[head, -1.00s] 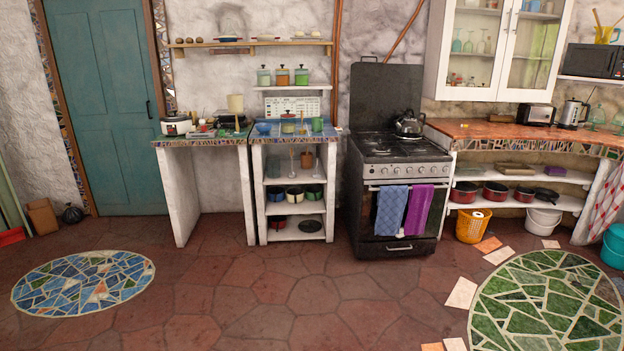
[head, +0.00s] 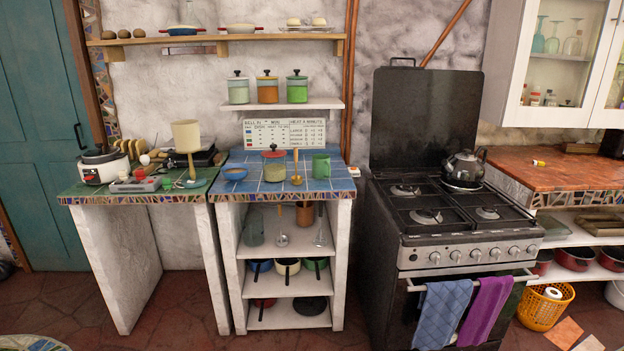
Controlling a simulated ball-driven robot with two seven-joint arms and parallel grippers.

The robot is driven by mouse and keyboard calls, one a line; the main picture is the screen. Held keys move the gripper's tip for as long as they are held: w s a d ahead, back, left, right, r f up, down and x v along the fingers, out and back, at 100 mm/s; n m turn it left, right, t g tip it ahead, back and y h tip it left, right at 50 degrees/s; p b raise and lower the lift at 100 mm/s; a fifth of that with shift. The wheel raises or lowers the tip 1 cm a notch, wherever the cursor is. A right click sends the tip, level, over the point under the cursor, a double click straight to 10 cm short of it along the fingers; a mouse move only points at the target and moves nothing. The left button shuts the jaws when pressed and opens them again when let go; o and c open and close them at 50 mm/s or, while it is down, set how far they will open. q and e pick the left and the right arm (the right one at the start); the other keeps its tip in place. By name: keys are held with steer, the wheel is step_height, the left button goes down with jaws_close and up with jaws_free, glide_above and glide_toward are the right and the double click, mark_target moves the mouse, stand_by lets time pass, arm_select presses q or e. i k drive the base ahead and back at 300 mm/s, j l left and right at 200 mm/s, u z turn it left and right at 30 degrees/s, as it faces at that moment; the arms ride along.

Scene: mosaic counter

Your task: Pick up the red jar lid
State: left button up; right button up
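A jar with a red lid (head: 274,152) stands on the blue tiled counter (head: 330,185) in the head view. The lid sits on top of the jar, with a small dark knob on it. Neither of my grippers is in view.
Beside the jar stand a blue bowl (head: 235,172), a wooden-handled tool (head: 296,168) and a green mug (head: 320,165). A lamp (head: 187,145) and a rice cooker (head: 104,165) stand on the green counter to the left. The stove (head: 450,225) is at the right. Floor in front is open.

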mark_target(272, 153)
steer(key=i, duration=1.25)
steer(key=i+j+z, duration=0.1)
steer(key=i, duration=1.15)
